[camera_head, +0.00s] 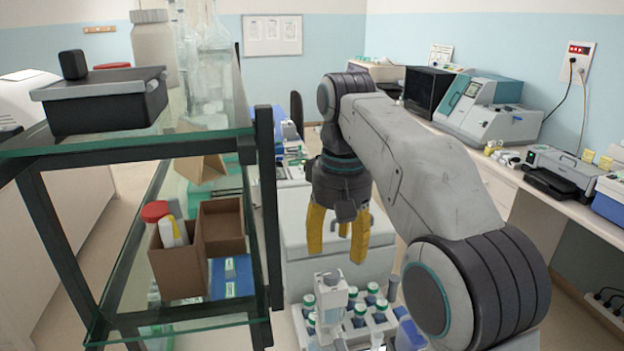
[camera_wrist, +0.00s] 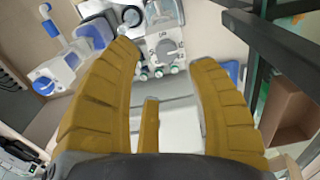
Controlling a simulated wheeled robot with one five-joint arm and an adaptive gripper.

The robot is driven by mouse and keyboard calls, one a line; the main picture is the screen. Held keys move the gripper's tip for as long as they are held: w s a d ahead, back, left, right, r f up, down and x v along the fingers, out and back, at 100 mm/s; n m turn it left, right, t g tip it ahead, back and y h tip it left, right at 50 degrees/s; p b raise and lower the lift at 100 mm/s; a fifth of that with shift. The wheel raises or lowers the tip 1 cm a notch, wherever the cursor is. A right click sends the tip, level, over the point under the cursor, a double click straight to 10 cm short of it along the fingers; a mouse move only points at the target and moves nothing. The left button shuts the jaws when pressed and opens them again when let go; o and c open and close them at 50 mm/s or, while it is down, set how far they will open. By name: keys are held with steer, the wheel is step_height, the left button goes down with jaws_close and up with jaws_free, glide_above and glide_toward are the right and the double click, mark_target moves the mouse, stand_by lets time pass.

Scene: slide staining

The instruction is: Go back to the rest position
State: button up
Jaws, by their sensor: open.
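My gripper (camera_head: 338,235) hangs from my grey arm in the middle of the head view, with yellow fingers pointing down. It is open and holds nothing. In the wrist view the yellow fingers (camera_wrist: 165,90) are spread apart with nothing between them.
A glass shelf rack with a dark frame (camera_head: 265,200) stands close on the left, holding a black box (camera_head: 105,102) and cardboard boxes (camera_head: 178,268). A counter with a grey-teal machine (camera_head: 487,112) and a printer-like device (camera_head: 562,170) runs along the right wall. Floor shows between them.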

steer(key=s+d+f+t+b, duration=0.1)
steer(key=s+d+f, duration=0.2)
steer(key=s+f, duration=0.2)
steer(key=s+d+f+m+t+b, duration=0.1)
steer(key=s+d+f, duration=0.3)
steer(key=s, duration=0.5)
steer(key=s+d+f+m+t+b, duration=0.1)
steer(key=s+d+f+t+b, duration=0.1)
steer(key=s+d+f, duration=0.2)
steer(key=s+f, duration=0.3)
steer(key=shift+s+f+t, duration=0.2)
steer(key=shift+f+t, duration=0.1)
steer(key=shift+f, duration=0.1)
